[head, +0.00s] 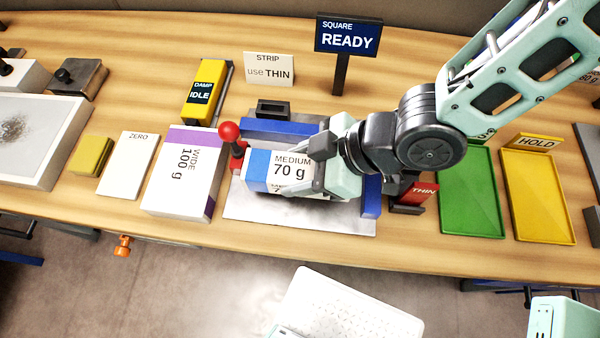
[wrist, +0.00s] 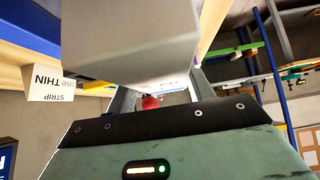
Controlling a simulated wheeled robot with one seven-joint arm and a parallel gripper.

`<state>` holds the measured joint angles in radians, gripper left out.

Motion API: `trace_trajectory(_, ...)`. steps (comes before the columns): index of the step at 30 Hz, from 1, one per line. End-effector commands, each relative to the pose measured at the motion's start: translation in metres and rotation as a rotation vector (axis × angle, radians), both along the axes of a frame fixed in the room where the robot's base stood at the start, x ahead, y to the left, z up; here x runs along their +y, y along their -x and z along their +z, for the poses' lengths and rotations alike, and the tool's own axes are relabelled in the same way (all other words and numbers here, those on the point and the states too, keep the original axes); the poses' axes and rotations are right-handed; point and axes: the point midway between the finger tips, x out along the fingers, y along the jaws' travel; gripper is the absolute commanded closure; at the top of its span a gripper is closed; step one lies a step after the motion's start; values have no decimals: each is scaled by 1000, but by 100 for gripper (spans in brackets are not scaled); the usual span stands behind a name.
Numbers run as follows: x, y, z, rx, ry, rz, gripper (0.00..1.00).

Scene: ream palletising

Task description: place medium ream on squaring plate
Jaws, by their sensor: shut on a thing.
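The medium ream (head: 282,172), a white pack with a blue end and "MEDIUM 70 g" on it, is over the squaring plate (head: 300,221). My gripper (head: 318,176) is shut on its right part. In the wrist view a pale block (wrist: 130,35), likely this ream, fills the top between the fingers. The plate is grey metal with a blue rail (head: 285,129) behind and a blue stop (head: 371,197) at right. I cannot tell whether the ream touches the plate. My gripper hides the ream's right end.
A red-knobbed lever (head: 230,133) stands at the plate's left, close to the ream. The wide ream (head: 183,172) lies further left. A "SQUARE READY" sign (head: 347,38) stands behind.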

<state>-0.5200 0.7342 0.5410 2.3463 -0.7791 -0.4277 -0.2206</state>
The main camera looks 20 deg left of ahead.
Motion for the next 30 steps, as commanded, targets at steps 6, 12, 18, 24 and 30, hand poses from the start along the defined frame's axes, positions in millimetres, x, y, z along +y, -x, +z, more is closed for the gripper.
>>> trace_trajectory(6,1,0,-16,0,-1,1,87)
trace_trajectory(12,0,1,-42,2,-1,0,87)
trace_trajectory(18,1,0,-44,-2,-3,0,87)
trace_trajectory(24,0,0,-48,-1,-1,0,45)
trace_trajectory(30,0,0,-47,0,-1,-1,26)
